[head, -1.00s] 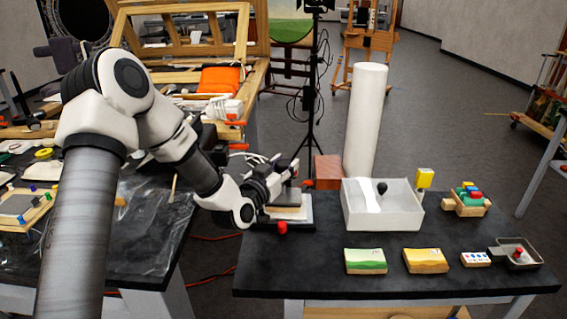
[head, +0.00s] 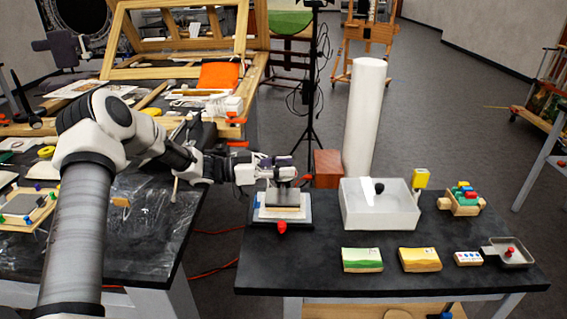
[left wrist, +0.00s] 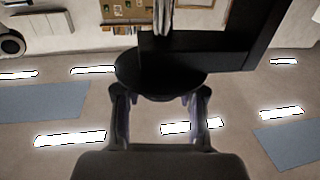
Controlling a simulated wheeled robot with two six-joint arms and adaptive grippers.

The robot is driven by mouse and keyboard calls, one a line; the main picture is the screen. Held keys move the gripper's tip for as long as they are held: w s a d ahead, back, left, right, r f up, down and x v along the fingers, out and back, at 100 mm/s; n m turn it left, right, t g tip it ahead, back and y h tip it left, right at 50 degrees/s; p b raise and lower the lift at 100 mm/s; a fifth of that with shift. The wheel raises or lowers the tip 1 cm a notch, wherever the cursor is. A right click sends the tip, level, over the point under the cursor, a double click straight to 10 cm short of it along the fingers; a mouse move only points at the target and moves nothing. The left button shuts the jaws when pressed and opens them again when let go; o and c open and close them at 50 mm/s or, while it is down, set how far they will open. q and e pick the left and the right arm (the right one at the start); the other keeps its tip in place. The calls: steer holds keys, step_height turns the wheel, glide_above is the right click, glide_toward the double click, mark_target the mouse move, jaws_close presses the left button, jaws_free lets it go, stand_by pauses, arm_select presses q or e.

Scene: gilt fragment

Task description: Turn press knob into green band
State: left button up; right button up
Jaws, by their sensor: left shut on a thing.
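The press (head: 283,208) stands at the left end of the black table, with pale layers on its base and a red ball (head: 281,227) at its front. My left gripper (head: 289,172) reaches in level from the left at the top of the press. In the left wrist view, its two fingers (left wrist: 160,103) are at opposite sides of a dark round knob (left wrist: 160,78) and shut on it. A black beam of the press extends beyond the knob. I cannot make out a green band. My right gripper is not in view.
A white open box (head: 380,222) stands right of the press, with a tall white roll (head: 364,120) and a reddish block (head: 328,168) behind. A green card (head: 362,260), a yellow card (head: 420,259) and a small metal tray (head: 508,252) lie along the front edge.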

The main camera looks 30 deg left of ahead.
arm_select(q)
steer(key=m+g+h, duration=0.2)
steer(key=g, duration=0.1)
steer(key=shift+f+m+b, duration=0.15)
steer(key=shift+m+b, duration=0.15)
steer(key=shift+b, duration=0.1)
steer(key=m+g+h+b, duration=0.1)
steer(key=m+g, duration=0.1)
steer(key=g, duration=0.1)
steer(key=shift+m+g+h+b, duration=0.4)
steer(key=shift+m+g+b, duration=0.1)
steer(key=shift+g, duration=0.4)
steer(key=shift+r+g, duration=0.2)
steer(key=shift+g, duration=0.1)
steer(key=o, duration=1.2)
steer(key=shift+d, duration=0.1)
steer(key=shift+c, duration=0.2)
steer(key=s+a, duration=0.1)
steer(key=a, duration=0.6)
steer(key=shift+s+a, duration=0.15)
steer(key=shift+s, duration=0.05)
